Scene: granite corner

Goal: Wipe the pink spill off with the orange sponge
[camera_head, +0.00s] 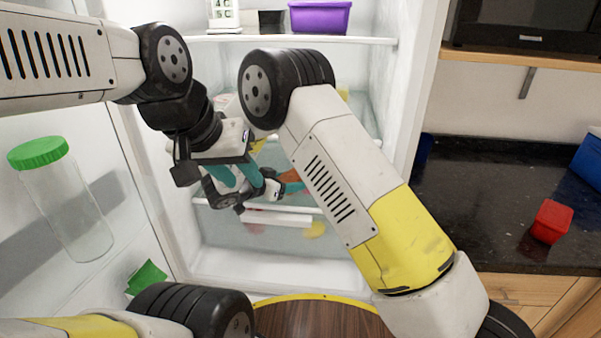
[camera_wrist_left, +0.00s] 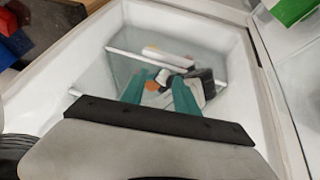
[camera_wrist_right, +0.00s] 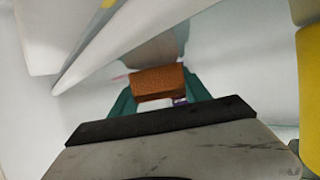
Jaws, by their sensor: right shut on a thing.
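The orange sponge (camera_wrist_right: 158,83) is between the teal fingers of my right gripper (camera_wrist_right: 160,98), which is shut on it. In the head view the sponge (camera_head: 293,176) shows partly, beside my right gripper (camera_head: 284,188) inside the open fridge. My left gripper (camera_head: 237,176) is open and empty, in front of the fridge shelves; its spread fingers (camera_wrist_left: 160,95) show in the left wrist view. I cannot make out the pink spill clearly; a thin pinkish streak beside the sponge in the right wrist view is too small to tell.
Fridge shelves (camera_head: 300,39) and side walls close in around both grippers. A purple container (camera_head: 320,17) stands on the upper shelf. A jar with a green lid (camera_head: 39,152) is at the left. A red container (camera_head: 551,221) sits on the dark counter (camera_head: 480,200) at right.

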